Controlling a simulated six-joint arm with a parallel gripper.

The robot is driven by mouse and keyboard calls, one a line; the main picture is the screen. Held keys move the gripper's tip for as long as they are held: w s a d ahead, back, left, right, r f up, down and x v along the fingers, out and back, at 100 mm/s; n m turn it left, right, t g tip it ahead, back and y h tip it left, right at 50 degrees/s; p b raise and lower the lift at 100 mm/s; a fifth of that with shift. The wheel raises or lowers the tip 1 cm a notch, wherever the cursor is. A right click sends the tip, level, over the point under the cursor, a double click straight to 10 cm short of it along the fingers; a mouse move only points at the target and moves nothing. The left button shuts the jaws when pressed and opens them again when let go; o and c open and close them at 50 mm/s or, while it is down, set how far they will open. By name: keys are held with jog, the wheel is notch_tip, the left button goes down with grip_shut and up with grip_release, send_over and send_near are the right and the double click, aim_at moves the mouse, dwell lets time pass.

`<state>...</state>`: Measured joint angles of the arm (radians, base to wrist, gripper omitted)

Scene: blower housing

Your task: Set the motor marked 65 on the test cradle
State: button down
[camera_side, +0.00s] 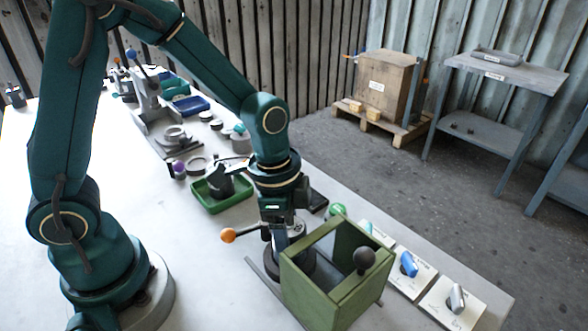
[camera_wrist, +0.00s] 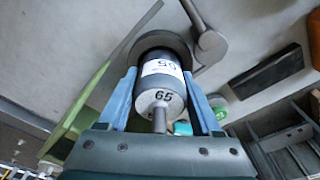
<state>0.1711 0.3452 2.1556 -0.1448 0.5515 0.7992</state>
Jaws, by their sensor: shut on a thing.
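The motor marked 65 (camera_wrist: 160,88) is a grey cylinder with a white label and a shaft stub on its numbered end. In the wrist view it lies between the two blue fingers of my gripper (camera_wrist: 160,78), which is shut on it. A dark round ring (camera_wrist: 172,42) shows at the motor's far end; I cannot tell whether the motor is seated in it. In the side view my gripper (camera_side: 279,238) points down behind a green open-topped box (camera_side: 331,287), above a dark round base (camera_side: 290,264). The box partly hides the motor and base. I cannot identify the test cradle for certain.
The green box and its black-knobbed lever (camera_side: 364,259) stand close beside my gripper. An orange-knobbed lever (camera_side: 228,235) sticks out left. A green tray (camera_side: 222,201) lies behind. White plates with coloured handles (camera_side: 409,268) line the right edge. The front left table is clear.

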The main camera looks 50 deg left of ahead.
jog(key=shift+f, duration=0.4)
dwell(0.3)
grip_release()
jog(key=shift+r, duration=3.75)
